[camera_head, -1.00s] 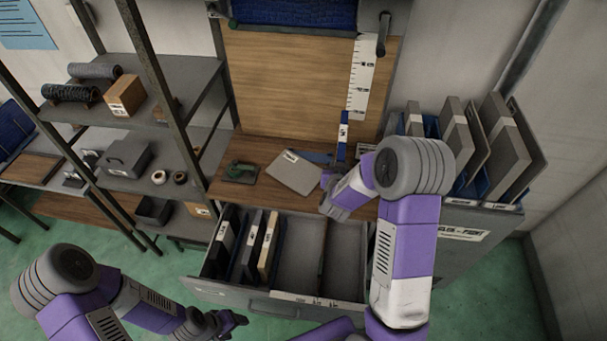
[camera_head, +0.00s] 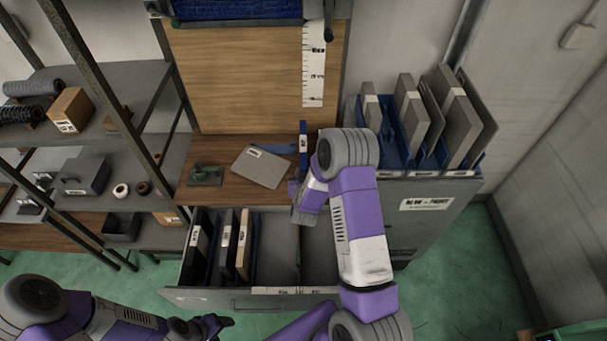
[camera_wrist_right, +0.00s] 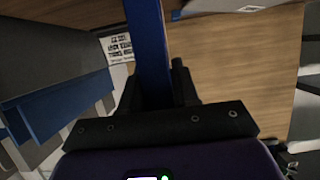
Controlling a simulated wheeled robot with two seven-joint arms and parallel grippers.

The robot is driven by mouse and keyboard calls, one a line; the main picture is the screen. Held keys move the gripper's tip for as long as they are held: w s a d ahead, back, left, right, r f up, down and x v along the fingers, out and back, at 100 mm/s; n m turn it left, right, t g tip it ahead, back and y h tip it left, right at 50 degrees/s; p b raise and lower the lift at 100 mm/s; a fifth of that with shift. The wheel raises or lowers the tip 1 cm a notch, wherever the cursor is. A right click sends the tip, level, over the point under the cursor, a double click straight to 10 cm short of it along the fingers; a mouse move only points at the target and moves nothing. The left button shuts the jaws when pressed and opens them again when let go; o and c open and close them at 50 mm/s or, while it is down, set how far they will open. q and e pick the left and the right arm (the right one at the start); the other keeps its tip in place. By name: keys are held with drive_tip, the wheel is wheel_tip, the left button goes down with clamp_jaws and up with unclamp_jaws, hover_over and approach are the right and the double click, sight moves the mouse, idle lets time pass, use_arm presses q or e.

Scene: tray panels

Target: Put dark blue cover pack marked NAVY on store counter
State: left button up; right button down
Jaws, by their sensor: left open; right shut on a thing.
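A dark blue pack (camera_head: 303,137) with a white label stands upright above or on the right part of the wooden counter (camera_head: 222,188); I cannot tell if it touches the wood. Its lettering is too small to read. My right gripper (camera_head: 298,187) is shut on it, partly hidden by my own arm. In the right wrist view the pack (camera_wrist_right: 149,40) is a blue slab between the black fingers (camera_wrist_right: 155,88). My left gripper (camera_head: 217,325) is open and empty, low in front of the open drawer.
A grey flat cover (camera_head: 262,168) and a green tool (camera_head: 206,175) lie on the counter. An open drawer (camera_head: 245,301) below holds several upright packs. Grey panels in blue racks (camera_head: 400,160) stand at right on a cabinet. Shelves (camera_head: 90,125) stand at left.

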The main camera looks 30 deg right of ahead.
drive_tip(key=shift+f, duration=0.1)
drive_tip(key=c, duration=1.3)
unclamp_jaws()
drive_tip(key=shift+f, duration=0.1)
drive_tip(key=o, duration=0.5)
drive_tip(key=shift+c, duration=0.2)
drive_tip(key=b+v, duration=0.1)
drive_tip(key=v, duration=1.1)
drive_tip(key=shift+r, duration=0.25)
